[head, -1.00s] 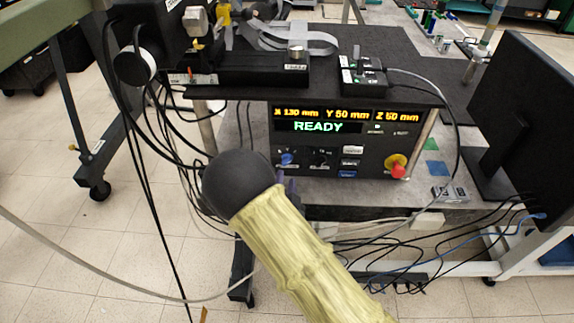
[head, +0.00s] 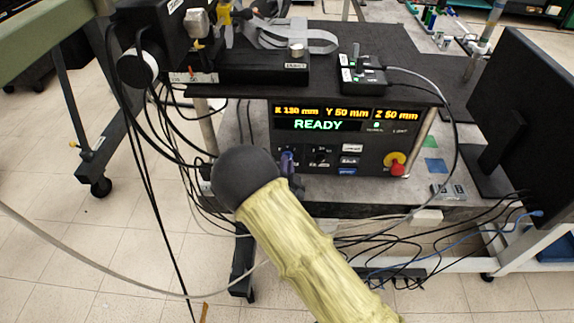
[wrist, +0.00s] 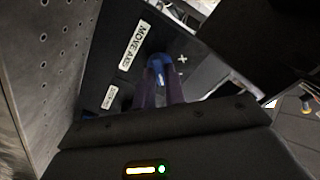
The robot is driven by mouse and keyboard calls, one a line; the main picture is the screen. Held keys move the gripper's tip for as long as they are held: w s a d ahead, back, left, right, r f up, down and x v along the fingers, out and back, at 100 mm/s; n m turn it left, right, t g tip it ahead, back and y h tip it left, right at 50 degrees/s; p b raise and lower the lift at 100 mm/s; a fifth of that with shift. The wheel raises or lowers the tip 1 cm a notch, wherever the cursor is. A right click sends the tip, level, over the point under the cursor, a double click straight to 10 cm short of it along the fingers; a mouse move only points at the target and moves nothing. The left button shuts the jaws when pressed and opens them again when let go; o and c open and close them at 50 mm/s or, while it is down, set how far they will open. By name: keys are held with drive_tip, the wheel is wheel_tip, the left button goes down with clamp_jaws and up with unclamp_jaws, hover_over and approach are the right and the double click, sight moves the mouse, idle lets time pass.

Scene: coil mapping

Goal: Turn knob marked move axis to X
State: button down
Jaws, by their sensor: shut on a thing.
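The control panel (head: 395,134) shows lit text reading X 130 mm, Y 50 mm, Z 50 mm and READY. The blue knob (wrist: 159,66) sits beside the white MOVE AXIS label (wrist: 132,47) in the wrist view. My gripper (wrist: 163,82) is shut on this knob, its two purple fingers on either side of it.
A black knob (head: 320,157) is just right of my gripper. A red and yellow stop button (head: 396,165) is at the panel's right. A small switch box (head: 362,75) stands on the shelf above. Cables (head: 180,180) hang at left. A black monitor (head: 530,120) stands at right.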

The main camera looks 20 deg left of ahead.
drive_tip(key=shift+n+b, duration=0.3)
drive_tip(key=shift+n, duration=0.1)
drive_tip(key=n+b, duration=0.1)
drive_tip(key=n, duration=0.2)
drive_tip(key=shift+a+f+n+b, duration=0.1)
drive_tip(key=shift+f+n+b, duration=0.05)
drive_tip(key=shift+n+b, duration=0.2)
drive_tip(key=n+b, duration=0.1)
drive_tip(key=n, duration=0.3)
drive_tip(key=shift+n, duration=0.25)
drive_tip(key=n, duration=0.4)
drive_tip(key=shift+s+b, duration=0.1)
drive_tip(key=shift+b, duration=0.25)
drive_tip(key=n, duration=0.4)
drive_tip(key=shift+n, duration=0.4)
drive_tip(key=c, duration=1.5)
unclamp_jaws()
drive_tip(key=shift+o, duration=0.2)
drive_tip(key=shift+s, duration=0.1)
